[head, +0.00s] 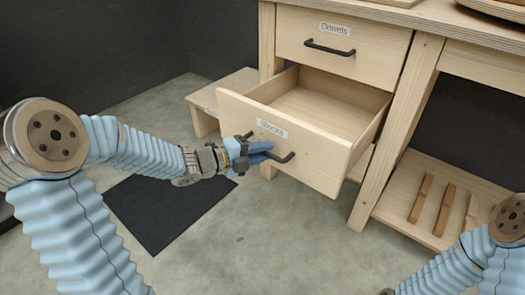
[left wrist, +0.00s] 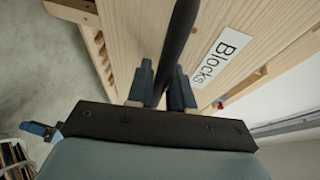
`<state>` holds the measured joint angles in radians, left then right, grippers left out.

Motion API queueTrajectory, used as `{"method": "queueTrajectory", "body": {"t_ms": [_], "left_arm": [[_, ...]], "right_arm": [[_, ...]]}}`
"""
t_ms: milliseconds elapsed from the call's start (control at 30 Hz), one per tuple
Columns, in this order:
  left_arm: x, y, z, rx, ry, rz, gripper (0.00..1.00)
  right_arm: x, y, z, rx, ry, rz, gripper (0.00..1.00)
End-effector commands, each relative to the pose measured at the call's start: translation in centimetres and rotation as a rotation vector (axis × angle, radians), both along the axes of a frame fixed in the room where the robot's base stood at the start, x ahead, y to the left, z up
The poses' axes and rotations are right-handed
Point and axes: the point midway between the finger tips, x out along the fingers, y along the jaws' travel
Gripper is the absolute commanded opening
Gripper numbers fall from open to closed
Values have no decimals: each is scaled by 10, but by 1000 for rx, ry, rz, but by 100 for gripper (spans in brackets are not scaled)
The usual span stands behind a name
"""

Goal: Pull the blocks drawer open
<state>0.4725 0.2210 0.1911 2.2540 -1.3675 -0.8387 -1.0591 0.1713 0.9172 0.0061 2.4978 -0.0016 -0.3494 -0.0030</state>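The blocks drawer (head: 310,158) is pulled well out of the wooden bench, and its bare inside shows in the head view. Its front carries a "Blocks" label (head: 272,128), which also shows in the left wrist view (left wrist: 222,57). A dark bar handle (head: 287,158) is on that front. My left gripper (head: 264,152) is at the handle. In the left wrist view its two blue fingers (left wrist: 162,88) sit close on either side of the dark handle (left wrist: 178,35), shut on it. My right arm shows at the lower right of the head view; its gripper is out of frame.
The dowels drawer (head: 345,48) above is closed. A lower shelf (head: 396,208) at the right holds wooden strips (head: 443,212). A low wooden stool or step (head: 205,100) stands behind the drawer at the left. A black mat (head: 160,215) lies on the open floor.

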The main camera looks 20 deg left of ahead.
Motion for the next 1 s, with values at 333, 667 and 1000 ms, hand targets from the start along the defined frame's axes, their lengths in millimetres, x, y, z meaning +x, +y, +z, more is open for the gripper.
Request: {"method": "queueTrajectory", "body": {"t_ms": [333,667,1000], "left_arm": [[0,0,0,-1,-1,0,40],[-30,30,10,2,-2,6,40],[-86,80,22,1,0,3,40]], "right_arm": [[0,0,0,0,0,0,43],[0,-1,6,-1,-1,0,43],[0,-1,14,-4,-3,-2,43]]}}
